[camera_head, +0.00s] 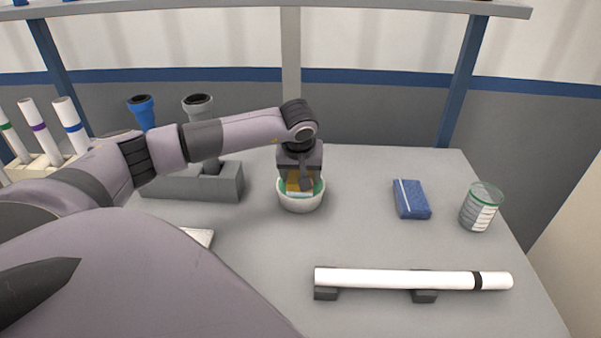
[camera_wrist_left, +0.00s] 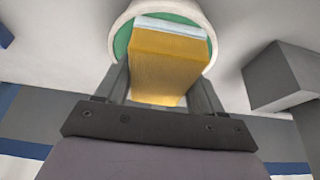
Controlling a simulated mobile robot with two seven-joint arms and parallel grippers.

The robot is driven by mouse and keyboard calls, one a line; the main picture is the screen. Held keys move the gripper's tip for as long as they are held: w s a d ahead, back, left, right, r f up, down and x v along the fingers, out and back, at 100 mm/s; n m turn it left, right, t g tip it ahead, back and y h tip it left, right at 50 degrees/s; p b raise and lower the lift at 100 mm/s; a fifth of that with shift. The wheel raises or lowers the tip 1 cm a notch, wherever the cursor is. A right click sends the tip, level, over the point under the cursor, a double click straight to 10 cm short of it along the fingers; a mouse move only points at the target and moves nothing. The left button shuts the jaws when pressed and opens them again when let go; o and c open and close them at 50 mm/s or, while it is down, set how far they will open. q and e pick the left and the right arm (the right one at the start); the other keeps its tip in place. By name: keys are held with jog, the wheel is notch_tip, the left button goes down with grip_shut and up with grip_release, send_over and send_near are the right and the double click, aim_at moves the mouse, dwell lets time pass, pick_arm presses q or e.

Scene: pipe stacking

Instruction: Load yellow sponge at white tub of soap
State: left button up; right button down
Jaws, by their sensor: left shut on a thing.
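A yellow sponge (camera_head: 293,186) with a pale layer is held down in the mouth of a round white tub (camera_head: 301,204) with green soap inside. My left gripper (camera_head: 298,182) is shut on the sponge and points down over the tub. In the left wrist view, the sponge (camera_wrist_left: 163,66) sits between the two fingers (camera_wrist_left: 160,85), and its far end is within the tub's white rim (camera_wrist_left: 117,30). Whether the sponge touches the soap is hidden. My right gripper is not in view.
A grey holder (camera_head: 230,182) with a blue pipe (camera_head: 141,111) and a grey pipe stands left of the tub. A blue packet (camera_head: 411,198) and a clear beaker (camera_head: 480,208) are to the right. A white pipe (camera_head: 400,279) lies on dark supports in front.

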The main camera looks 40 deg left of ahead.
pick_arm(q)
jog(key=shift+r+p, duration=2.6)
jog(key=shift+r, duration=0.9)
